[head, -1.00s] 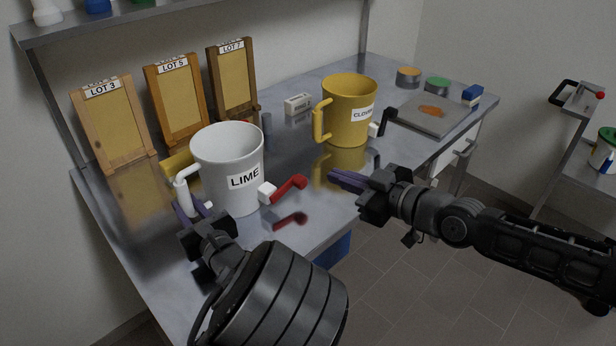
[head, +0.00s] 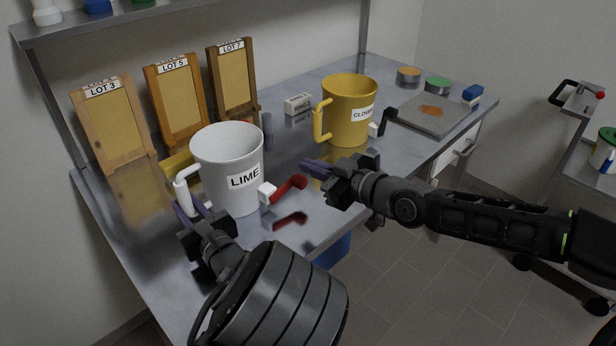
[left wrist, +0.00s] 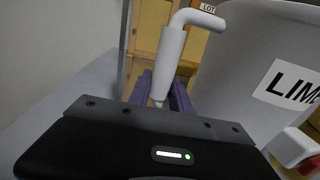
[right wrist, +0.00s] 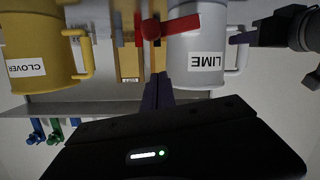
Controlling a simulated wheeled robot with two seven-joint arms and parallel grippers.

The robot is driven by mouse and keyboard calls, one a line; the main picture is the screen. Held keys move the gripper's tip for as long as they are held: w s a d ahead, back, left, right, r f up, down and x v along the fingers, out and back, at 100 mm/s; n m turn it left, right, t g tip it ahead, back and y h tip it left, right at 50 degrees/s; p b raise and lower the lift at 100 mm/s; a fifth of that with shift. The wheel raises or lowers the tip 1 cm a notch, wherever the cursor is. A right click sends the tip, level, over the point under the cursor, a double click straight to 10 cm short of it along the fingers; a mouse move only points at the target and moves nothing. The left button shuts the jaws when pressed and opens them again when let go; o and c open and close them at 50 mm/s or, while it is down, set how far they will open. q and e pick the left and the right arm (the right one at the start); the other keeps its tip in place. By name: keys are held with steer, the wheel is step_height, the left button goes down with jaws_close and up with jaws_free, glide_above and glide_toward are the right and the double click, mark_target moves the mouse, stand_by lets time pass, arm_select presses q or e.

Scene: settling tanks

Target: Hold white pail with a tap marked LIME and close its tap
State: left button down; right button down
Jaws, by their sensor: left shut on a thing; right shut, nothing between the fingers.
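The white pail marked LIME (head: 228,160) stands upright on the steel bench; its label also shows in the left wrist view (left wrist: 290,85) and upside down in the right wrist view (right wrist: 205,62). My left gripper (head: 195,212) is shut on the pail's white handle (left wrist: 172,55) at the pail's left side. The tap is a white block (head: 267,192) with a red lever (head: 289,188) pointing right and slightly up from the pail. My right gripper (head: 312,167) is shut and empty, just right of the red lever and apart from it in the head view.
A yellow pail marked CLOVER (head: 348,112) with a black-levered tap stands behind my right gripper. Wooden frames marked LOT 3 (head: 112,120), LOT 5 and LOT 7 lean at the back. A grey board (head: 432,115) lies at the right.

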mark_target(306, 179)
steer(key=shift+w+a+f, duration=0.15)
steer(key=shift+w+f, duration=0.2)
steer(key=shift+f, duration=0.4)
steer(key=shift+w+a+f, duration=0.15)
steer(key=shift+w+f, duration=0.15)
steer(key=shift+f, duration=0.4)
steer(key=shift+w+a+f, duration=0.15)
steer(key=shift+w+f, duration=0.2)
steer(key=shift+f, duration=0.4)
steer(key=shift+f, duration=0.1)
steer(key=shift+w+d+f, duration=0.2)
steer(key=shift+f, duration=0.2)
steer(key=shift+w+d+f, duration=0.2)
steer(key=shift+f, duration=0.2)
steer(key=shift+r, duration=0.15)
